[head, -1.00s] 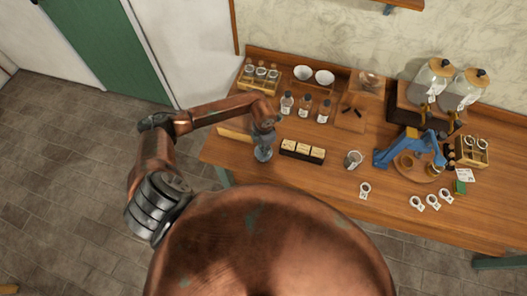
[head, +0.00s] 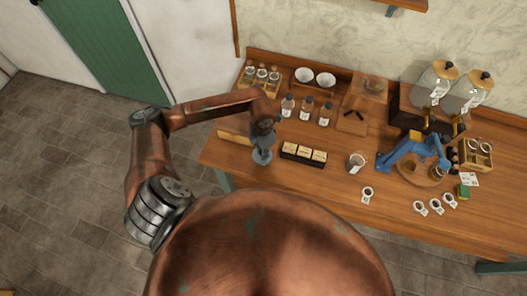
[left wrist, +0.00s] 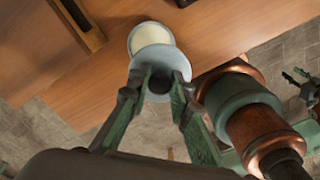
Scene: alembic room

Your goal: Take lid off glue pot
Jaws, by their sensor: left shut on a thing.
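In the left wrist view, my left gripper (left wrist: 160,84) is shut on the dark knob of the pale grey-blue glue pot lid (left wrist: 176,65). Just beyond the lid stands the glue pot (left wrist: 133,38), with a pale rim and a cream-coloured inside showing. The lid overlaps the near part of the pot, and I cannot tell how high it is above the rim. In the head view, the left gripper (head: 262,142) points down at the table's left front, and the pot is too small and covered to make out clearly. Dark finger-like shapes show at the left wrist view's right edge, perhaps my right gripper (left wrist: 300,84).
On the wooden table (head: 330,185), a dark block with cream tops (head: 303,154) is close right of the left gripper. Several bottles (head: 306,110) stand behind it. A metal cup (head: 356,162) and a blue stand (head: 412,148) are farther right. The front edge is near.

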